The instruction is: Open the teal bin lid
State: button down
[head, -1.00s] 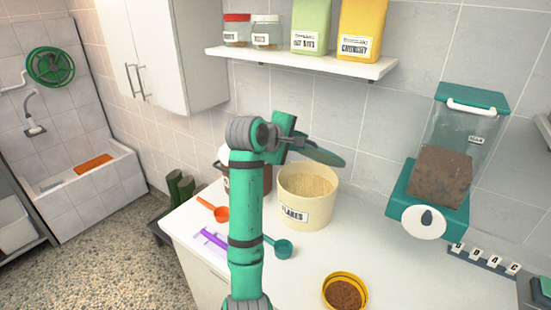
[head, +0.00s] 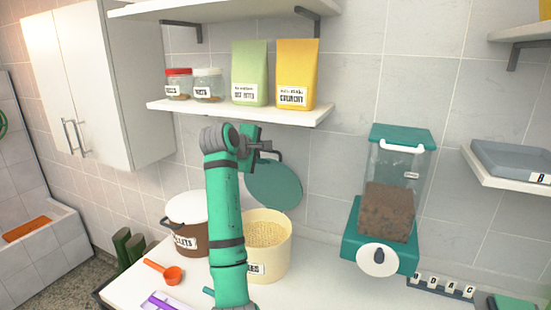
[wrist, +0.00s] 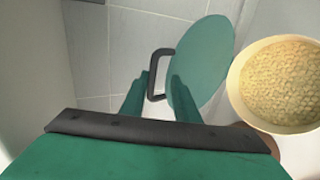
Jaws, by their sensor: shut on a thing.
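The teal lid (head: 275,187) is a round disc tilted steeply, behind and above the cream bin (head: 276,262). The bin stands uncovered on the counter, and its pale flakes show inside. My gripper (head: 268,156) is shut on the lid's dark handle. In the wrist view the handle (wrist: 158,72) sits between my two teal fingers, with the lid (wrist: 203,62) just beyond. The bin (wrist: 236,82) is at the right there. My arm hides part of the bin's label in the head view.
A brown lidded pot (head: 190,238) stands left of the bin. An orange scoop (head: 172,275) lies in front. A teal dispenser (head: 379,250) hangs at the right. A shelf (head: 240,113) with jars and bags is above my gripper.

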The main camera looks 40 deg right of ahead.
jog(key=shift+d+f, duration=0.2)
jog(key=shift+f, duration=0.05)
jog(key=c, duration=1.8)
grip_release()
jog(key=shift+w, duration=0.1)
jog(key=shift+c, duration=0.2)
jog(key=shift+a, duration=0.1)
jog(key=v, duration=1)
jog(key=shift+a+r, duration=0.25)
jog(key=shift+r, duration=0.1)
